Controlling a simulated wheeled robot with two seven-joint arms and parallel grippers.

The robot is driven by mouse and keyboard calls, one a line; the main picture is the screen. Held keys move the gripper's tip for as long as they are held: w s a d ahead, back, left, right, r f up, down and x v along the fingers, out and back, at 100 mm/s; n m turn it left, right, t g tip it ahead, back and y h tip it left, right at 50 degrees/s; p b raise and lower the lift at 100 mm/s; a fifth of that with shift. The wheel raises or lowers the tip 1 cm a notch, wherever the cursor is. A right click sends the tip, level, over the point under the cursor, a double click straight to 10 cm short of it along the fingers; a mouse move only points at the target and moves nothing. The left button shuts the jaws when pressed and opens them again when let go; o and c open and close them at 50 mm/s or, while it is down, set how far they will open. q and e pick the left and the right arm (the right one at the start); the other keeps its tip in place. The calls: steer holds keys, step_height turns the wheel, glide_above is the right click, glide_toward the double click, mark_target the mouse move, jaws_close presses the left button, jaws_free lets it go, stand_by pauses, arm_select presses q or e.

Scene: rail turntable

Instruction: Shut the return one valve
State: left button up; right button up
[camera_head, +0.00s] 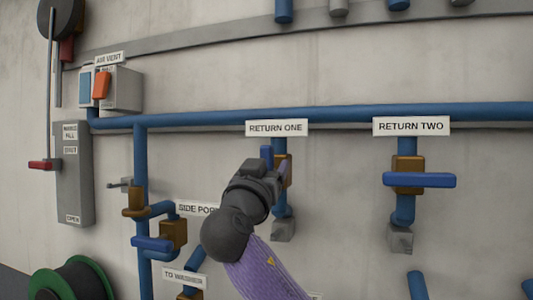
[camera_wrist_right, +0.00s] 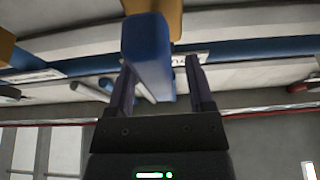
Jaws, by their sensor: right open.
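The RETURN ONE valve has an ochre body (camera_head: 283,160) on a vertical blue pipe below its label (camera_head: 277,128). Its blue handle (camera_head: 267,154) shows only in part, as an upright end beside the body; my gripper hides the rest. My right gripper (camera_head: 276,174) is at this valve, with its jaws open. In the right wrist view, the blue handle (camera_wrist_right: 150,50) reaches in between the two open fingers (camera_wrist_right: 161,68), closer to the left finger. I cannot tell whether they touch. My left gripper is not in view.
The RETURN TWO valve (camera_head: 408,162) stands to the right, its blue handle (camera_head: 420,180) across the pipe. A side port valve (camera_head: 173,233) is at lower left. A long blue pipe (camera_head: 350,114) runs above. The wall between the two return valves is free.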

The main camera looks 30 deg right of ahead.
jaws_close()
stand_by(0.3)
steer(key=shift+f, duration=0.1)
